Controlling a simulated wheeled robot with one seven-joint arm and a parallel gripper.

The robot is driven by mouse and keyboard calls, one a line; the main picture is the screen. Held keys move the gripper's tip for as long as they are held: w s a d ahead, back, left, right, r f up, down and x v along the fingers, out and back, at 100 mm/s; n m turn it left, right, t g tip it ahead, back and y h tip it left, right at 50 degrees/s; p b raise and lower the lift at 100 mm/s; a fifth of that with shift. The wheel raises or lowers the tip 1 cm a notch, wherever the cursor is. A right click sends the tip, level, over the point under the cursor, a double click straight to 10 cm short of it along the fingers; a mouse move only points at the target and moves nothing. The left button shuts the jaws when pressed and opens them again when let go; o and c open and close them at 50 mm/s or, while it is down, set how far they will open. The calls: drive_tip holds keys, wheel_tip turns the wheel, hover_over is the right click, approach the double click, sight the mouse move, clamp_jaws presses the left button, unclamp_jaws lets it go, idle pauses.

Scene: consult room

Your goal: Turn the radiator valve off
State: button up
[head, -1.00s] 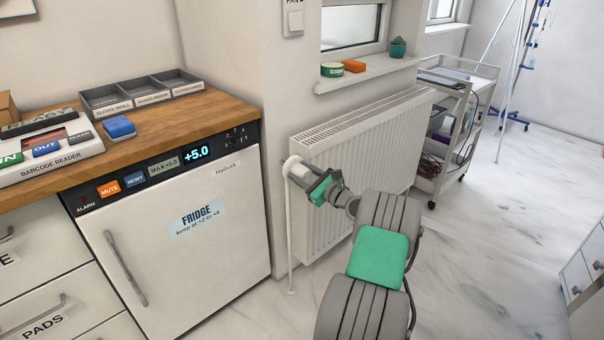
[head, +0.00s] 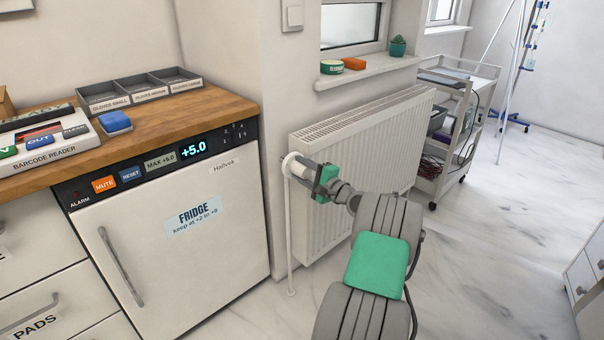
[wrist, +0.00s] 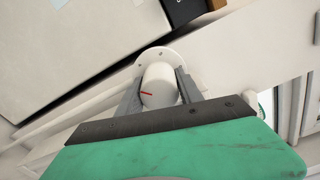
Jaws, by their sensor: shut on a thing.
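The radiator valve is a white round knob with a red line on its face, seen in the wrist view (wrist: 158,88). A white round plate (wrist: 160,53) shows behind it. In the head view the valve (head: 291,164) is at the radiator's upper left end, above a thin vertical pipe, partly hidden by my gripper. My gripper (head: 303,169) is shut on the knob, with one grey finger on each side of it, as the wrist view also shows (wrist: 159,92). The red line runs nearly level, to the left of the knob's middle in the wrist view.
The white radiator (head: 331,221) stands right of the valve under a sill (head: 375,69) with small items. A fridge (head: 178,235) under a wooden counter is close on the left. A trolley (head: 450,130) stands beyond the radiator. Open marble floor (head: 485,235) lies to the right.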

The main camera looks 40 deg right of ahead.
drive_tip(key=n+b, duration=0.2)
drive_tip(key=n, duration=0.1)
drive_tip(key=shift+f+n, duration=0.15)
drive_tip(key=shift+n, duration=0.25)
drive_tip(key=n+b, duration=0.2)
drive_tip(key=n, duration=0.1)
drive_tip(key=shift+n+b, duration=0.3)
drive_tip(key=n+b, duration=0.3)
drive_tip(key=shift+n, duration=0.3)
drive_tip(key=n+b, duration=0.3)
drive_tip(key=shift+n, duration=0.3)
drive_tip(key=n+b, duration=0.2)
drive_tip(key=shift+n, duration=0.4)
drive_tip(key=n, duration=0.1)
drive_tip(key=n+b, duration=0.1)
drive_tip(key=shift+a+r+n, duration=0.1)
drive_tip(key=shift+r+n, duration=0.1)
drive_tip(key=shift+n, duration=0.1)
drive_tip(key=n, duration=1.1)
drive_tip(key=shift+a, duration=0.1)
drive_tip(key=n, duration=0.9)
drive_tip(key=shift+f, duration=0.15)
drive_tip(key=n, duration=0.4)
drive_tip(key=shift+n, duration=0.4)
